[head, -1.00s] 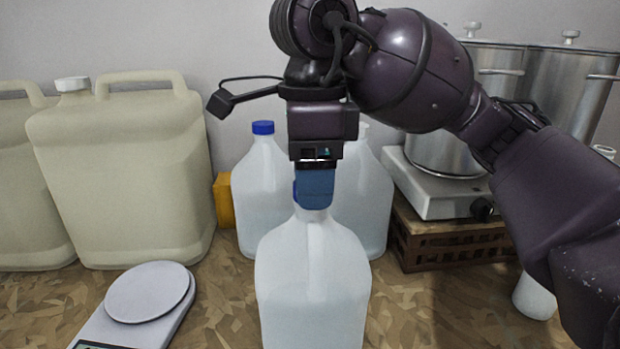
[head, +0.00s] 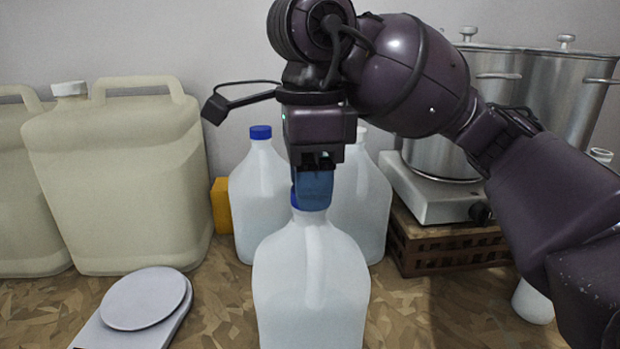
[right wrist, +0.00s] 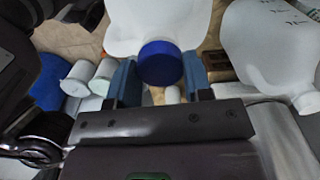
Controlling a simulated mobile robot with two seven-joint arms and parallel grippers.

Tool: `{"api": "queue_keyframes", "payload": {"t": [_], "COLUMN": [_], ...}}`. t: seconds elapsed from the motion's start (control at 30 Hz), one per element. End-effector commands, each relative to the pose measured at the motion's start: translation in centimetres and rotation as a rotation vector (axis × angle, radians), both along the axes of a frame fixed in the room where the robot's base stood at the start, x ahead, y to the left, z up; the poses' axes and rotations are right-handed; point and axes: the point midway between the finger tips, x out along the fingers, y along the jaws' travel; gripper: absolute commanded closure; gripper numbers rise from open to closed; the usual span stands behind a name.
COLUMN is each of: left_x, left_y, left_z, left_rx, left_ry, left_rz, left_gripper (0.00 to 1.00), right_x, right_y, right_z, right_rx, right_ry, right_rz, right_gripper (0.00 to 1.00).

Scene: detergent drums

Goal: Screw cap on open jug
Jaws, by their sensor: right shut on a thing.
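The front jug (head: 310,285) is white and translucent and stands upright on the counter in the head view. My right gripper (head: 313,190) points straight down over its mouth, with its blue fingers around a blue cap (head: 296,200). The near finger hides most of the cap there. In the right wrist view the round cap (right wrist: 160,62) sits between the two fingers of the gripper (right wrist: 160,84), at the neck of the jug (right wrist: 155,20). Cap and neck line up; I cannot tell how far the cap is threaded. My left gripper is not in view.
Behind stand a blue-capped jug (head: 258,205) and another jug (head: 362,205). Large beige canisters (head: 120,185) are at left, a scale (head: 145,300) at front left. A hotplate (head: 435,195) with a steel pot (head: 440,150) sits on a brown crate (head: 450,250) at right.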

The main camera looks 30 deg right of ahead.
Motion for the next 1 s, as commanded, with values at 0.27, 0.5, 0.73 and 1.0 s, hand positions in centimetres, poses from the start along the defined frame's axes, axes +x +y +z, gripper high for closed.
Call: {"api": "queue_keyframes", "payload": {"t": [0.27,0.5,0.73,1.0], "left_x": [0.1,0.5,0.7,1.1], "left_y": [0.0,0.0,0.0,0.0], "left_z": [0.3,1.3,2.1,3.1], "left_rx": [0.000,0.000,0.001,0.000], "left_ry": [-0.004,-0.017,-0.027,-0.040], "left_rz": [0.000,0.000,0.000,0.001], "left_gripper": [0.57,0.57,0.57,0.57], "right_x": [0.0,-0.1,-0.1,-0.1], "right_y": [0.0,0.0,0.0,0.0], "right_z": [0.0,0.0,-0.1,-0.1], "right_rx": [-0.001,0.000,-0.002,-0.002], "right_ry": [0.000,0.001,0.002,0.002], "right_rz": [-0.031,-0.147,-0.262,-0.403], "right_gripper": [0.81,0.81,0.81,0.81]}}
